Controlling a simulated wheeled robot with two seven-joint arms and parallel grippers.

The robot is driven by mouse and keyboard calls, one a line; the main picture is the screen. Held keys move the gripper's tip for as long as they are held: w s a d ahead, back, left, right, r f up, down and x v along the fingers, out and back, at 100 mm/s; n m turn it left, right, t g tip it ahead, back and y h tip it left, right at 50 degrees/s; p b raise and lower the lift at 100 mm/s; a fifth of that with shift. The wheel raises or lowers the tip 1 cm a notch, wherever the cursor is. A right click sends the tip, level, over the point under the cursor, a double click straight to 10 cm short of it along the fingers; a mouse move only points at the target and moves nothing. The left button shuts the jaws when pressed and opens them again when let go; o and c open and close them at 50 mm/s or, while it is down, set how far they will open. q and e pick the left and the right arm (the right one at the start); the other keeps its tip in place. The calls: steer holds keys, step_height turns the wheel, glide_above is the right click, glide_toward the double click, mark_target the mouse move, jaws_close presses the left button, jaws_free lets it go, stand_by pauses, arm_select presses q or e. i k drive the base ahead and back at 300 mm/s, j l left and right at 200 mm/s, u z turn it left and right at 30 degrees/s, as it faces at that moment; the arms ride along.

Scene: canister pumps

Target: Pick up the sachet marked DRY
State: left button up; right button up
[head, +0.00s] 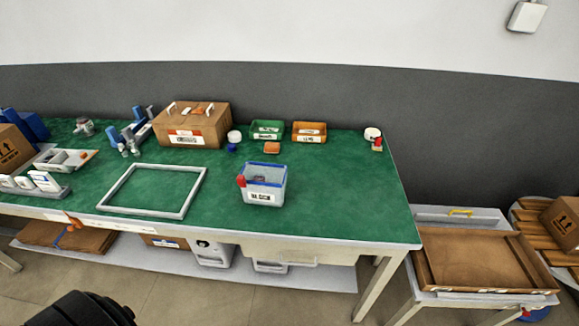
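I cannot make out a sachet marked DRY; the lettering in the head view is too small to read. Several small white pieces (44,181) stand in a grey rack (52,194) at the left end of the green-topped table (330,205); I cannot tell whether any is a sachet. A clear bin with a blue rim (265,186) stands near the table's middle, with a white label on its front and a red piece at its left side. Its contents are unclear.
A white frame (142,213) lies flat on the table. A cardboard box (192,128), a green tray (267,130) and an orange tray (309,132) stand along the back. The table's right part is mostly clear. A brown tray (480,263) is on a lower stand at right.

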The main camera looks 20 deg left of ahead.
mark_target(24, 182)
steer(key=k+j+u, duration=0.1)
steer(key=k+u, duration=0.15)
steer(key=k, duration=0.15)
steer(key=k+j+u, duration=0.25)
steer(key=k, duration=0.15)
steer(key=k+j+u, duration=0.25)
steer(key=k+l+u, duration=0.1)
steer(key=u, duration=1.3)
steer(key=i+j, duration=0.1)
